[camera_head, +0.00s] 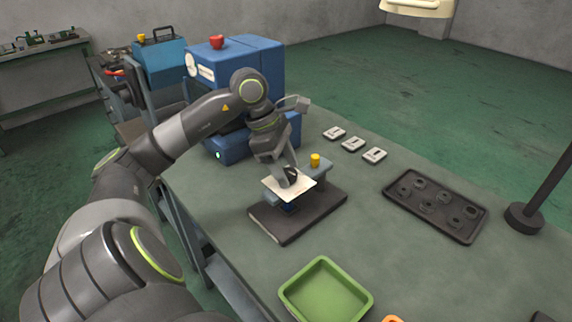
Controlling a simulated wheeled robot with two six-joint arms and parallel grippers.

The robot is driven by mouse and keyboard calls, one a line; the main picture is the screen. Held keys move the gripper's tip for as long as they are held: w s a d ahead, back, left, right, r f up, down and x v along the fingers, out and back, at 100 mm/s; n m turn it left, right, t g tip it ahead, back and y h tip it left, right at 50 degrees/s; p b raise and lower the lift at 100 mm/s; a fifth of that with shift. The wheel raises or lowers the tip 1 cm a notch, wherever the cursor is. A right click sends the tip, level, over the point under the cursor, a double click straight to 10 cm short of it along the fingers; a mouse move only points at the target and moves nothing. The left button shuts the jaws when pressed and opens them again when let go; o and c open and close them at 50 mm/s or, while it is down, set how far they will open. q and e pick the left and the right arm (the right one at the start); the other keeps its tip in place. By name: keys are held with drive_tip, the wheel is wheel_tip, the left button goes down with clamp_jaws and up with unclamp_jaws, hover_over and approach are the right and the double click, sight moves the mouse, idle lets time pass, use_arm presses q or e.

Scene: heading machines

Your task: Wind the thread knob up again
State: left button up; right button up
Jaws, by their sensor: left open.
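A small fixture stands on a dark base plate (318,212) on the green bench. It has a grey-blue body (323,170), a yellow cap (315,160) on top and a pale square plate (302,187) at its front. My left gripper (287,178) points down over the fixture, with open jaws just above or at the pale plate. A small dark round part shows at the fingers; I cannot tell whether it is the thread knob or part of the gripper. The fingers hide much of this spot. My right gripper is out of view.
Blue machines (262,66) stand behind my left arm. Several small white blocks (353,144) lie behind the fixture. A dark tray (398,200) of parts lies right, a green bin (366,298) in front, and a black post base (522,217) far right. Bench between them is clear.

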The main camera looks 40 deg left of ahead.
use_arm(q)
drive_tip(key=c, duration=1)
